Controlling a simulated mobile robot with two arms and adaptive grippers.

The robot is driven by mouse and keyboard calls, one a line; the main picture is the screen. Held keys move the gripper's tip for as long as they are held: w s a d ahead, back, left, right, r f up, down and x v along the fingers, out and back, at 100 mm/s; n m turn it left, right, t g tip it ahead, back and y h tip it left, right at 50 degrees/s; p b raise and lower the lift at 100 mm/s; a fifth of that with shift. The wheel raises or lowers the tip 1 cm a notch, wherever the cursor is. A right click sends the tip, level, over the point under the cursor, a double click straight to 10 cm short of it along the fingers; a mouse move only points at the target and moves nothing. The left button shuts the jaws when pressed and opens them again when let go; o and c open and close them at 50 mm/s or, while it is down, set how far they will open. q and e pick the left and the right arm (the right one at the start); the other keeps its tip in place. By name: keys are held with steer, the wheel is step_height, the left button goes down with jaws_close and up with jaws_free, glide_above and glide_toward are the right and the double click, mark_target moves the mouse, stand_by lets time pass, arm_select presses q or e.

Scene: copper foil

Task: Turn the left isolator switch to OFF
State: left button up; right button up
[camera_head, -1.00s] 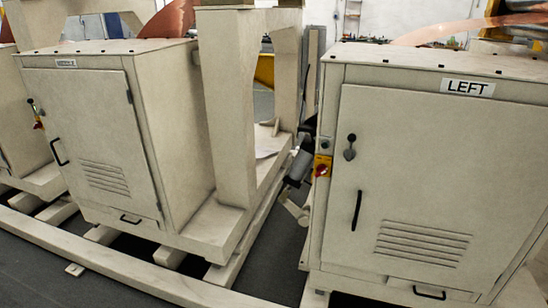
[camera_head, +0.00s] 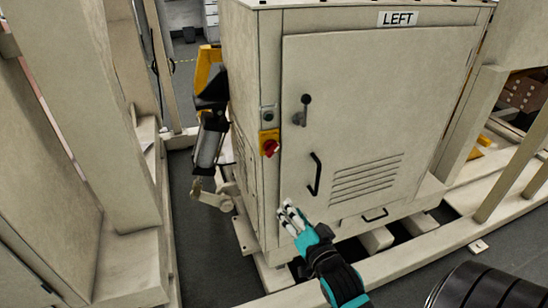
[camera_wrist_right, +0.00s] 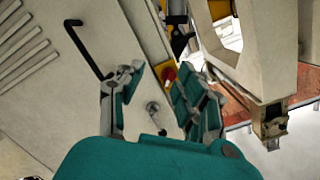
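The cabinet labelled LEFT (camera_head: 335,60) stands in the middle of the head view. Its isolator switch (camera_head: 269,144) is a red knob on a yellow plate on the narrow front strip, left of the door. The knob's exact angle is too small to tell. My right gripper (camera_head: 290,210) is below the switch, in front of the cabinet's lower left edge, apart from the switch. In the right wrist view its two fingers (camera_wrist_right: 160,78) are spread with nothing held, and the red knob (camera_wrist_right: 168,75) shows beyond the gap between them. My left gripper is not in view.
A black door handle (camera_head: 315,174) and a door latch (camera_head: 303,110) stick out right of the switch. A grey and black machine part (camera_head: 210,135) hangs left of the cabinet. Pale beams run along the floor. Dark floor is free left of the cabinet.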

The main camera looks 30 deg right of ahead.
steer(key=m+t+h, duration=0.1)
glide_toward(274, 152)
steer(key=p+x, duration=0.1)
steer(key=x, duration=0.8)
steer(key=shift+w, duration=0.1)
steer(key=shift+c, duration=0.4)
jaws_close()
